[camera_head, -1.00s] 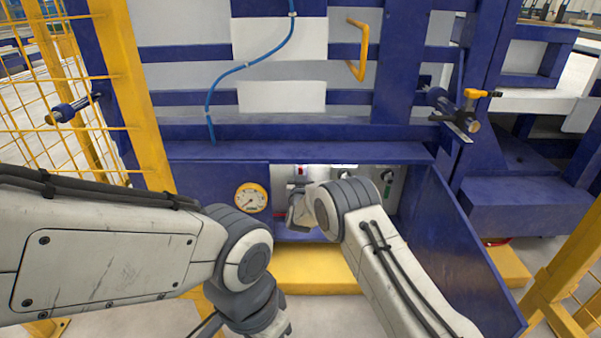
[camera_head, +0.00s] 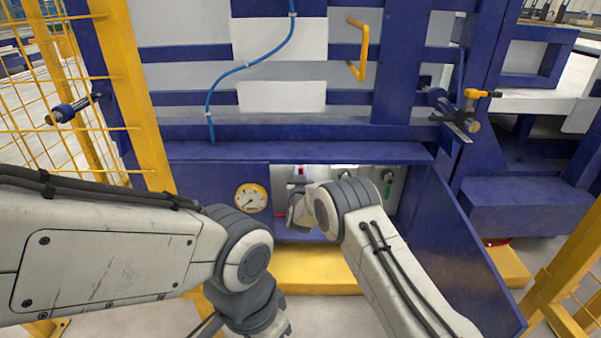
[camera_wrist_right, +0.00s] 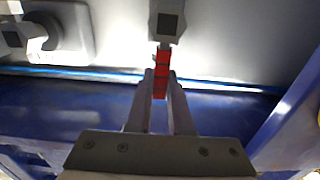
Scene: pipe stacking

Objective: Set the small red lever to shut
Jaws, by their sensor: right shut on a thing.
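The small red lever (camera_wrist_right: 161,68) hangs from a grey fitting (camera_wrist_right: 167,22) on the panel in the right wrist view. My right gripper (camera_wrist_right: 160,84) is shut on it, with one finger on each side. In the head view, a thin red piece (camera_head: 280,215) shows left of my right wrist, which hides most of the gripper and the panel behind it. I cannot tell whether that piece is this lever. My left gripper (camera_head: 262,322) hangs low at the bottom edge, partly cut off, away from the panel.
A round gauge (camera_head: 251,198) with a yellow rim sits left of the recess. A red control (camera_head: 300,171) and a dark knob (camera_head: 388,175) show on the recessed panel. A blue side plate (camera_head: 465,240) bounds the right. A yellow ledge (camera_head: 310,275) lies below.

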